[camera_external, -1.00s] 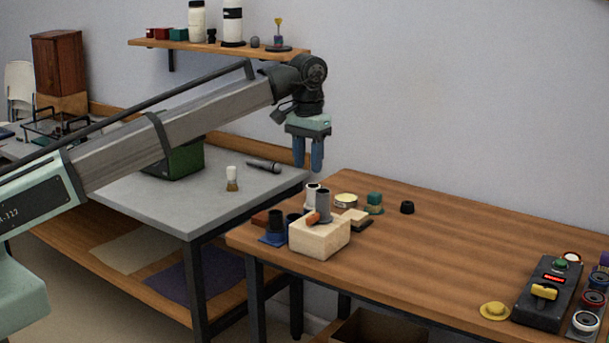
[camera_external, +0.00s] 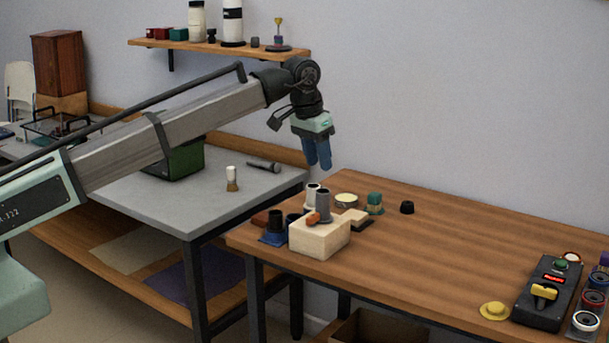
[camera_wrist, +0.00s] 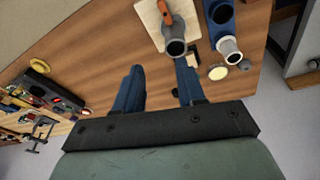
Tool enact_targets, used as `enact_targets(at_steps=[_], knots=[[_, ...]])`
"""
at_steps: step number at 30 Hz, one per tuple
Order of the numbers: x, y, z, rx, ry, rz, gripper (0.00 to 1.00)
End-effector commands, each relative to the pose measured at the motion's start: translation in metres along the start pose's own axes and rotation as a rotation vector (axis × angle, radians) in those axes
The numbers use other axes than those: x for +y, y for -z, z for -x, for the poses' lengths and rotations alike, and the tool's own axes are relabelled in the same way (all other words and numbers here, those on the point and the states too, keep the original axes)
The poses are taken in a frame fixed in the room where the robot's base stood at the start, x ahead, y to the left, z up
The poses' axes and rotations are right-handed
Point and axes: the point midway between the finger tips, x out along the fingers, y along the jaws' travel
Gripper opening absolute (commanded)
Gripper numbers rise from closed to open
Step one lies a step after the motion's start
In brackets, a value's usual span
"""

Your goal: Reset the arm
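Below the fingers stands a cream block (camera_external: 320,240) with a grey cylinder (camera_external: 324,206) and an orange piece (camera_external: 313,219) on top. The grey cylinder (camera_wrist: 176,47) also shows in the wrist view, past the right fingertip. My gripper is clear of everything.
Dark cups on a blue base (camera_external: 273,240), a round tin (camera_external: 346,200) and a green-topped piece (camera_external: 375,203) stand near the block. A black control box (camera_external: 547,293) is at the right. A shelf (camera_external: 215,47) with jars is behind my arm. The table's middle is clear.

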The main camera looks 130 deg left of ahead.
Motion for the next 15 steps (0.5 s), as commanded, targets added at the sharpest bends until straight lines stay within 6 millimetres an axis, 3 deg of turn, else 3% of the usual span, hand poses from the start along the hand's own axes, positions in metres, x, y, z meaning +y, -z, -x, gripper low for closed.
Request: enact_targets(at_steps=[5, 10, 15], knots=[[-0.006, -0.032, -0.013, 0.090, -0.015, -0.076, 0.39], [-0.011, -0.067, -0.059, 0.103, -0.015, -0.126, 0.39], [0.004, -0.114, -0.113, 0.084, -0.019, -0.187, 0.39]])
